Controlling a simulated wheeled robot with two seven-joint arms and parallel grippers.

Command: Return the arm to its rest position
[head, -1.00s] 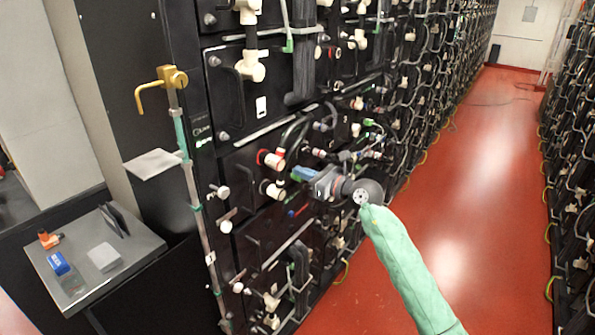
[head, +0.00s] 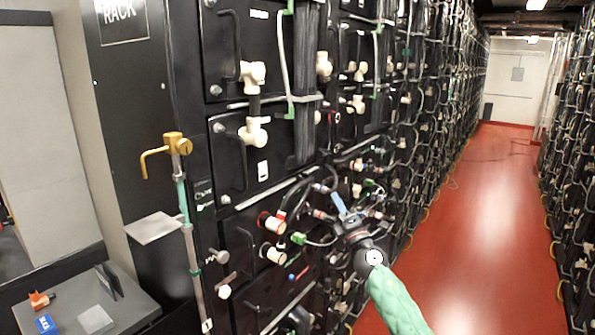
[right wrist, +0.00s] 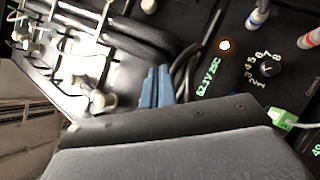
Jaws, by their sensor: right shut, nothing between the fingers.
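My right gripper (head: 339,203) is in front of the battery rack (head: 180,60) in the head view, at the end of my green-sleeved right arm. Its blue fingers point up and to the left, and they are shut with nothing between them. The right wrist view shows the two fingers (right wrist: 157,87) side by side near a rack panel. Whether they touch any cable there I cannot tell. My left gripper is in neither view.
Cables and a green connector (head: 299,238) are close to the right gripper. The right wrist view shows a numbered dial (right wrist: 268,66) and a lit lamp (right wrist: 225,45). A brass hook (head: 160,150) on a pole and a small shelf (head: 153,228) stand left. The red aisle floor (head: 480,220) is clear.

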